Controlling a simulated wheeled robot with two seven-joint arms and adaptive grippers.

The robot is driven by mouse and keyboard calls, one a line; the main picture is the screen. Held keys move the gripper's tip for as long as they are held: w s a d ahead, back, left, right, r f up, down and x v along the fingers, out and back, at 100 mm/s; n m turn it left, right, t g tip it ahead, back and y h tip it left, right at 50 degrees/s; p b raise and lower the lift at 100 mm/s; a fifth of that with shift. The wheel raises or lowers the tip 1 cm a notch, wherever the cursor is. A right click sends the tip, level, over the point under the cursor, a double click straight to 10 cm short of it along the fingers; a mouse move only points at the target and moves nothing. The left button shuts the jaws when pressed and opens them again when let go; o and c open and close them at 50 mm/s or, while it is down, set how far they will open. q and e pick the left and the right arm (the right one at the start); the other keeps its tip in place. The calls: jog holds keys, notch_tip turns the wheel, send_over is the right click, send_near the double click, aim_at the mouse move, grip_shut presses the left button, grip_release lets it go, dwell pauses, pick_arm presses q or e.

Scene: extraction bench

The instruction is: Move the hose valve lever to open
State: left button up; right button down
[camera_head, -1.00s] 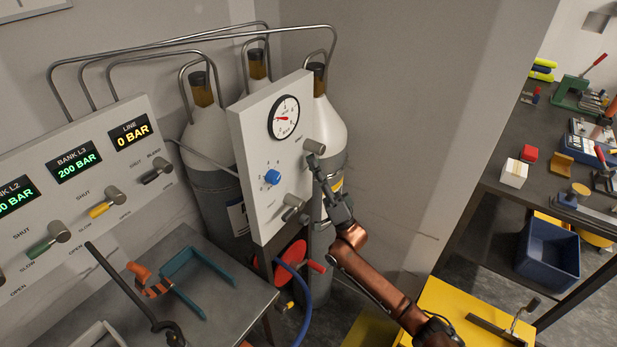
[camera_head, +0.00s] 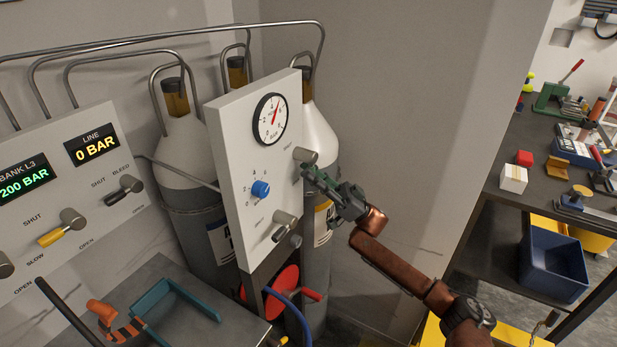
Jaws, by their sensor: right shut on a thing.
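A white upright panel (camera_head: 232,165) carries a round gauge (camera_head: 270,119), a blue knob (camera_head: 260,188) and two grey valves. The upper valve (camera_head: 305,155) is at the panel's right edge, and its lever is largely hidden by my right gripper (camera_head: 316,180). That gripper is shut on this lever, just below and right of the valve's hub. The small labels are too blurred to tell which valve is the hose valve. The gauge needle points up and slightly right. My left gripper is out of view.
Gas cylinders (camera_head: 183,150) stand behind the panel, with bent pipes above. A left panel (camera_head: 75,205) has more levers and a LINE display at 0 BAR. A metal table (camera_head: 215,332) holds tools. A red reel (camera_head: 283,290) and blue hose (camera_head: 293,308) are below.

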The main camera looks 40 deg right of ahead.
dwell(0.3)
jog(key=c, duration=2)
grip_release()
jog(key=shift+c, duration=0.2)
jog(key=shift+d+f, duration=0.1)
jog(key=v, duration=1.2)
